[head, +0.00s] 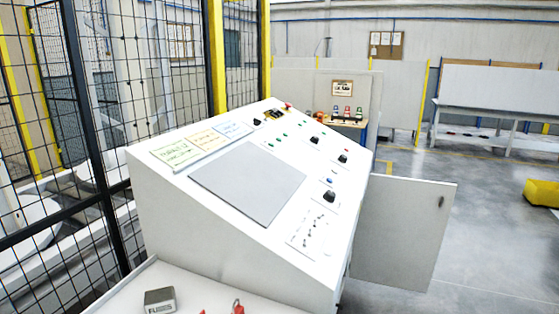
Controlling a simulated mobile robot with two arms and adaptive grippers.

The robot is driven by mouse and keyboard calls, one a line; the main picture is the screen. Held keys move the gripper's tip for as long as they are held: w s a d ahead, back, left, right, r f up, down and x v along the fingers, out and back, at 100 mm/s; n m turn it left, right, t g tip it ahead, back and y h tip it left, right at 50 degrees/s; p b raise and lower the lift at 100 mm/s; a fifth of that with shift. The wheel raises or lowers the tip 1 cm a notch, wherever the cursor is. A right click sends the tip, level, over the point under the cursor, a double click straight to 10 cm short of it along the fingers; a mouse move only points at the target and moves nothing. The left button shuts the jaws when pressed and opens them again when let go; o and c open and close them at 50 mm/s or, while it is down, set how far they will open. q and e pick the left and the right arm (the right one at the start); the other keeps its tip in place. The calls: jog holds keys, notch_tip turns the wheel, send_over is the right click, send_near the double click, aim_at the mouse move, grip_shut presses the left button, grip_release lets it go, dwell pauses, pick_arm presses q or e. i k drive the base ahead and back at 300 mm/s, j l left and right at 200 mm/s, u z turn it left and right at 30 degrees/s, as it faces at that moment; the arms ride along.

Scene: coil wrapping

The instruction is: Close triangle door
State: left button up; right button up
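A white slanted control console (200,235) stands in the middle of the head view, with a grey panel, knobs and buttons on its sloping top. A light grey door (400,235) stands out to the right from the console's right side and looks open. A small dark handle or lock (441,201) sits near the door's upper right corner. The opening behind the door is hidden by the console. The door's full outline and hinge are partly hidden. Neither of my grippers is in view.
A yellow-framed mesh fence (95,130) runs along the left. A white surface in front holds a fuse box (160,300) and red padlock-like items (237,307). A yellow block (541,193) lies at right. Grey floor (490,235) right of the door is clear.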

aim_at(402, 225)
jog(key=l+z, duration=0.1)
jog(key=l, duration=0.15)
jog(key=i+l+z, duration=0.45)
jog(key=i+l, duration=0.25)
jog(key=i+l+z, duration=0.35)
jog(key=i+l, duration=0.25)
jog(key=i+l+z, duration=0.3)
jog(key=i, duration=0.35)
jog(key=i+z, duration=0.4)
jog(key=i, duration=0.75)
jog(key=i+l+u, duration=0.2)
jog(key=i+u, duration=0.2)
jog(key=i+l+u, duration=0.55)
jog(key=u, duration=0.3)
jog(key=i+l+u, duration=0.25)
jog(key=u, duration=0.15)
jog(key=i+l+u, duration=0.15)
jog(key=u, duration=0.3)
jog(key=l+u, duration=0.4)
jog(key=i+l+u, duration=0.1)
jog(key=l+u, duration=0.35)
jog(key=i+l+u, duration=0.1)
jog(key=l+u, duration=1.2)
jog(key=i+l+u, duration=0.4)
jog(key=i+l, duration=0.2)
jog(key=l, duration=0.2)
jog(key=i+l+u, duration=0.2)
jog(key=l, duration=0.25)
